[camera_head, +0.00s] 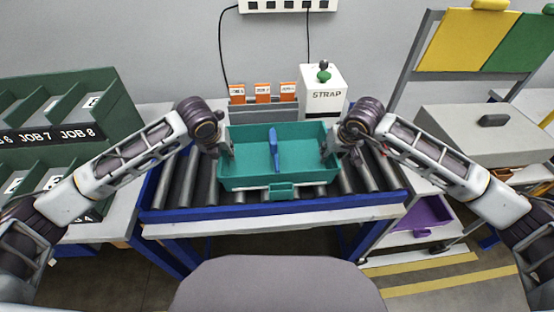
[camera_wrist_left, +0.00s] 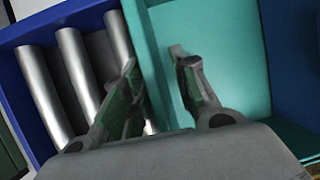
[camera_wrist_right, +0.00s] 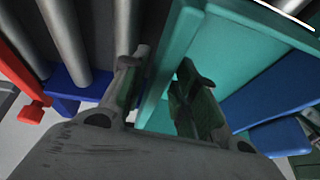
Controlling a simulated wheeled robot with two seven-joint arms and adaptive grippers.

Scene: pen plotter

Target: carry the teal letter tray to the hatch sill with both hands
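The teal tray (camera_head: 248,181) lies on the roller conveyor (camera_head: 168,185), with a blue upright piece (camera_head: 275,150) across its middle. My left gripper (camera_head: 226,148) is at the tray's left wall. In the left wrist view its fingers (camera_wrist_left: 158,75) are apart on either side of the teal wall (camera_wrist_left: 150,55), with a gap at the inner finger. My right gripper (camera_head: 331,147) is at the right wall. In the right wrist view its fingers (camera_wrist_right: 160,80) also straddle the wall (camera_wrist_right: 168,50), spread apart. I cannot make out a hatch sill.
A white STRAP box (camera_head: 325,95) and orange job cards (camera_head: 263,92) stand behind the conveyor. Green JOB shelves (camera_head: 70,125) are at left. A grey bench (camera_head: 475,125) with yellow and green panels is at right. A purple bin (camera_head: 425,213) sits low at right.

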